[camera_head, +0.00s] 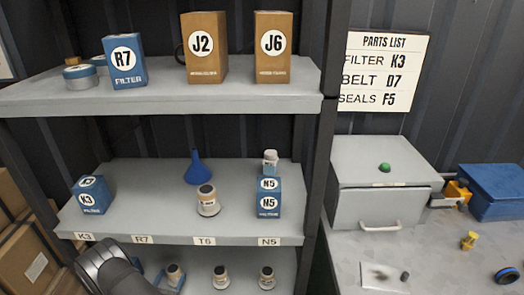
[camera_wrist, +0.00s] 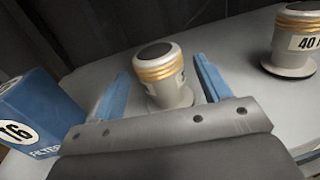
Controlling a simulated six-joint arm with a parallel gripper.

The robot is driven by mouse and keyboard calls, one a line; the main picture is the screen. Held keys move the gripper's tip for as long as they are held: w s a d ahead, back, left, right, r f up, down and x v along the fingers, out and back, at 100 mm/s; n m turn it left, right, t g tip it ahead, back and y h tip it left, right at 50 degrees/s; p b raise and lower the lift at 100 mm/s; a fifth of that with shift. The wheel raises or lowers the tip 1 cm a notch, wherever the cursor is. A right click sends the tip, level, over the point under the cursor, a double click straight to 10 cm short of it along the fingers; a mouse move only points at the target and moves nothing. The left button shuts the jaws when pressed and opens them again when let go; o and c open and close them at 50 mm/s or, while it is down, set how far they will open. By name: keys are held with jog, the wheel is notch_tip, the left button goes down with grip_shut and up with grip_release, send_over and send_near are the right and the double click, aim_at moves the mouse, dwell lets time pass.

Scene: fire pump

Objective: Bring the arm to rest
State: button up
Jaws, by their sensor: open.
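My gripper (camera_wrist: 164,80) is open in the wrist view, with its two blue fingers spread wide. A grey cylindrical part (camera_wrist: 163,78) with a dark top and gold rings shows between the fingers, with a gap on each side. I cannot tell whether it stands between the fingertips or just beyond them. In the head view my dark arm (camera_head: 105,266) reaches in at the lower left, in front of the lower shelf. The gripper's fingers are not clear there.
A blue filter box (camera_wrist: 32,110) stands close left of my gripper, and another ringed cylinder (camera_wrist: 293,40) stands at right. The middle shelf (camera_head: 130,215) is above the arm in the head view. A rack post (camera_head: 322,130) and a grey lidded box (camera_head: 383,190) are to the right.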

jog(key=w, duration=0.4)
jog(key=shift+w+d, duration=0.25)
jog(key=shift+d, duration=0.1)
notch_tip(320, 180, up, 4)
jog(key=shift+f, duration=0.1)
jog(key=d+r, duration=0.7)
jog(key=d, duration=0.4)
notch_tip(320, 180, up, 2)
jog(key=n+y, duration=0.2)
send_over(174, 265)
jog(key=s+d, duration=0.1)
jog(key=s, duration=0.2)
jog(key=s+a+r+n+y, duration=0.2)
jog(key=s+a+r+y, duration=0.25)
jog(key=s+a, duration=0.4)
jog(key=s+a+r+n+g+y, duration=0.1)
jog(key=s+a+r+n+y, duration=0.1)
jog(key=a+r, duration=0.4)
jog(key=s+a+r+n+g+y, duration=0.2)
jog(key=s+a+r+n+y, duration=0.1)
jog(key=s+a+r+y, duration=0.2)
jog(key=shift+s+a+r, duration=0.2)
jog(key=shift+a+r, duration=0.8)
jog(key=shift+r, duration=1.3)
